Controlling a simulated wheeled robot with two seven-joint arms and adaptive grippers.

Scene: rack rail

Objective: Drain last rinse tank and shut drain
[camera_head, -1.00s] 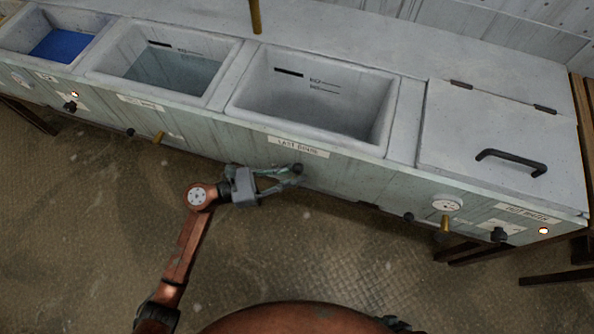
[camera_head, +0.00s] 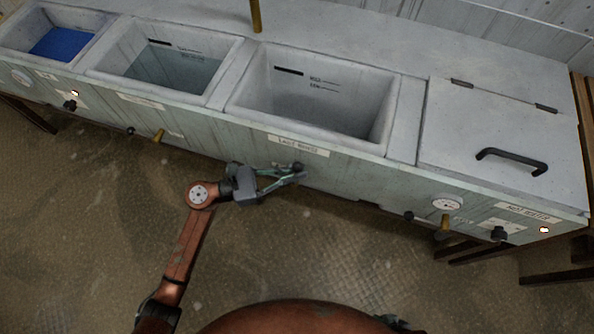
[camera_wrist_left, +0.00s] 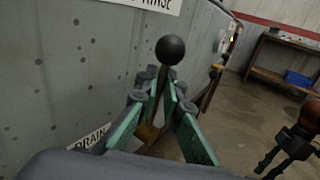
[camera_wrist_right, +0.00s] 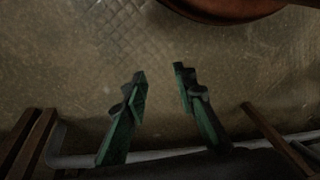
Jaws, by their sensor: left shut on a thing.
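The last rinse tank (camera_head: 245,108) is the open basin right of the middle in the head view. Its grey floor shows no visible water, and level marks are on its back wall. Below its label, a drain lever with a black ball knob (camera_wrist_left: 171,50) sticks out from the front panel. My left gripper (camera_head: 291,176) is shut on the lever just below the knob; its green fingers flank the stem in the left wrist view. A DRAIN label (camera_wrist_left: 90,140) is beside it. My right gripper (camera_wrist_right: 161,88) is open and empty above the floor, seen only in its wrist view.
Left of the last rinse tank are a tank with water (camera_head: 172,72) and one with blue contents (camera_head: 57,44). To the right is a closed lid with a black handle (camera_head: 511,160). Other knobs and brass spouts (camera_head: 446,222) line the front. The floor before it is clear.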

